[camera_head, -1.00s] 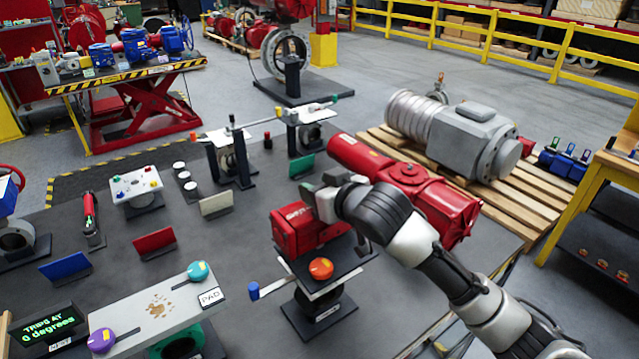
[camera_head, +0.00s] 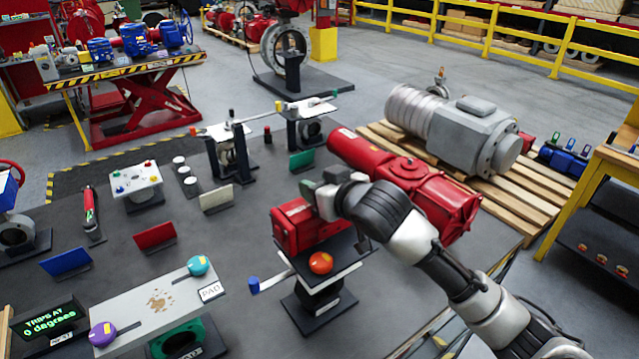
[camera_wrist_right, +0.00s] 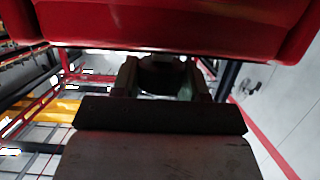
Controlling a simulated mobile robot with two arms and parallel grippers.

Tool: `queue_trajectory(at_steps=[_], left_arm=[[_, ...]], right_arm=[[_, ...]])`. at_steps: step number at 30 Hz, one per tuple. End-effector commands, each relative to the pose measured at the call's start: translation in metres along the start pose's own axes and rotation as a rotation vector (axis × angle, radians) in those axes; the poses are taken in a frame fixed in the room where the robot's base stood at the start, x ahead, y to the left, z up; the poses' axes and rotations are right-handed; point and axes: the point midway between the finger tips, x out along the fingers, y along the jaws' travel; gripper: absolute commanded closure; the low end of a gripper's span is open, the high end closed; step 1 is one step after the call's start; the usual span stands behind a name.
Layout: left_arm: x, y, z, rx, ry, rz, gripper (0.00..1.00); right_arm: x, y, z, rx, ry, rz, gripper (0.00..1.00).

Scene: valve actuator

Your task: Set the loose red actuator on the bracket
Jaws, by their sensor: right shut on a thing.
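The red actuator (camera_head: 292,229) is boxy and roughly level. My right gripper (camera_head: 326,196) is shut on it at its upper right, and my forearm hides part of its right side. In the right wrist view, a red body (camera_wrist_right: 180,25) fills the top, beyond the dark jaws. The actuator is over a dark plate with a light underside, on a black stand (camera_head: 325,305); this looks like the bracket. An orange-red knob (camera_head: 321,263) and a blue-ended lever (camera_head: 254,286) are at its front. I cannot tell whether the actuator touches the plate. My left gripper is out of view.
A larger red cylinder-and-housing unit (camera_head: 365,155) lies close behind my arm. A grey actuator (camera_head: 455,125) rests on a wooden pallet (camera_head: 525,195). At front left is a grey plate (camera_head: 155,300) with teal and purple knobs.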

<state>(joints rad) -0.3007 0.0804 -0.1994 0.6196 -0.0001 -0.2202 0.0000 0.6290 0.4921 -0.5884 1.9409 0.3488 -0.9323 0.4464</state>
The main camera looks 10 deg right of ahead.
Motion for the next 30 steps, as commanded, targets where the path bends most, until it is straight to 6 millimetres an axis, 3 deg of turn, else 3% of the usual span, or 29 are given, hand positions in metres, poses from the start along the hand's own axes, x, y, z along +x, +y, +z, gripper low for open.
queue_trajectory(at_steps=[1,30], left_arm=[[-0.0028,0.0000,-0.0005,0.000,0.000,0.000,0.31],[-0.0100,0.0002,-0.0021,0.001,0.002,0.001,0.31]], right_arm=[[-0.0021,-0.0003,-0.0063,-0.001,0.013,-0.001,1.00],[-0.0026,-0.0006,-0.0062,-0.001,0.013,-0.001,1.00]])
